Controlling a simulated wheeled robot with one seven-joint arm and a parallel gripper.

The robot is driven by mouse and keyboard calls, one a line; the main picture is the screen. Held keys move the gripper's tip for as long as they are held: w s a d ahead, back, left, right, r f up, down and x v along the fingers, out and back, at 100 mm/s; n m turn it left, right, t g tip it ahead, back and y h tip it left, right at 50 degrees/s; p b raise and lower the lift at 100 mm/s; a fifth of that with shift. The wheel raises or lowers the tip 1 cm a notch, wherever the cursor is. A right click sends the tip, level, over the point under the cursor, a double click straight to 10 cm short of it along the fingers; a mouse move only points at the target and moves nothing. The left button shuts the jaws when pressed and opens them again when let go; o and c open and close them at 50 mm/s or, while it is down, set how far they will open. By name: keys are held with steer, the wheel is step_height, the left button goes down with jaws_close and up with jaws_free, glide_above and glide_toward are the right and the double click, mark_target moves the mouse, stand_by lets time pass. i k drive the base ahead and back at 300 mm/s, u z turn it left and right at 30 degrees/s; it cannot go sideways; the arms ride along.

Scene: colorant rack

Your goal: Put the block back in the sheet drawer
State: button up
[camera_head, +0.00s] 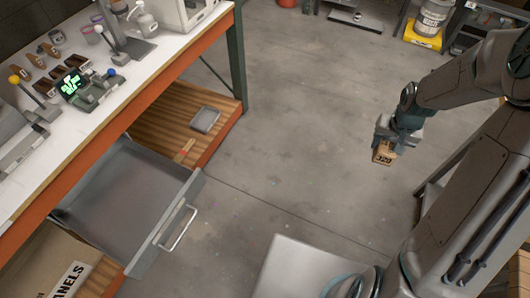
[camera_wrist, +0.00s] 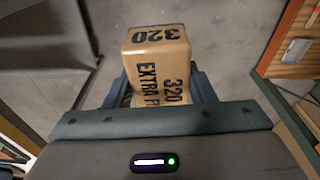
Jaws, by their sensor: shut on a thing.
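The block (camera_wrist: 157,65) is tan with black print reading "320" and "EXTRA", cut off by my gripper. In the head view the block (camera_head: 383,153) hangs below my gripper (camera_head: 385,140), over open floor at the right. My gripper is shut on it, with a finger on each side in the wrist view. The sheet drawer (camera_head: 187,200) is grey metal with a bar handle and is pulled out from under the workbench at the left. Its visible floor looks empty. The block is well to the right of the drawer, apart from it.
A wooden lower shelf (camera_head: 185,108) holds a grey tray (camera_head: 204,120). A box marked "NELS" (camera_head: 72,280) sits below the drawer. Concrete floor between drawer and gripper is clear.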

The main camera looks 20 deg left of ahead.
mark_target(128, 210)
steer(key=u, duration=1.45)
